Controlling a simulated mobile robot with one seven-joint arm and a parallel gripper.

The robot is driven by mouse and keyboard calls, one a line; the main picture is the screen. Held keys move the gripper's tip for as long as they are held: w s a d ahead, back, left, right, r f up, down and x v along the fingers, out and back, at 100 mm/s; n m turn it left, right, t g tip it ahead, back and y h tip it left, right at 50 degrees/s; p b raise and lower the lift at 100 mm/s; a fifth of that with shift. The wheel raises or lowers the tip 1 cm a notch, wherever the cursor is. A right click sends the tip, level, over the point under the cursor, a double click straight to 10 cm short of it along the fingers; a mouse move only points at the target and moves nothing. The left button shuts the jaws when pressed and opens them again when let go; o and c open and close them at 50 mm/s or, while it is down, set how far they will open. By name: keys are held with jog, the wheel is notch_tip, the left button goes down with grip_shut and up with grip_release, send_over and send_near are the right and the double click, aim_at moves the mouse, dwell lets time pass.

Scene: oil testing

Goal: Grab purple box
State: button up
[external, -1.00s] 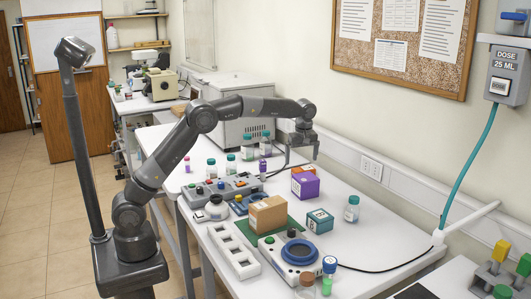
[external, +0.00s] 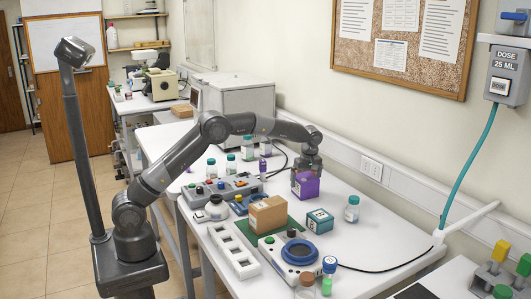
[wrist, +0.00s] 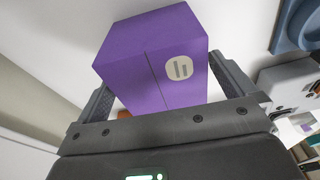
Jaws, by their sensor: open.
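The purple box (external: 306,187) stands on the white table, toward the wall side. My gripper (external: 305,170) is over the box, pointing down, with its fingers at the box's upper part. In the wrist view the purple box (wrist: 150,68) with a round pale label sits between my two open fingers. A gap shows beside the right finger; the left finger is close to the box's edge, and I cannot tell if it touches.
A teal box (external: 320,221), a white jar (external: 352,209) and a brown box (external: 267,215) stand nearer the front. A bit of an orange thing (wrist: 124,114) shows beside the purple box in the wrist view. Several bottles stand at the left, behind a control panel (external: 222,188).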

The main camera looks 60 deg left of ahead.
jog(key=shift+a+f, duration=0.15)
jog(key=shift+f, duration=1.35)
jog(key=shift+f, duration=0.2)
jog(key=shift+c, duration=0.6)
jog(key=c, duration=0.8)
jog(key=shift+c, duration=0.2)
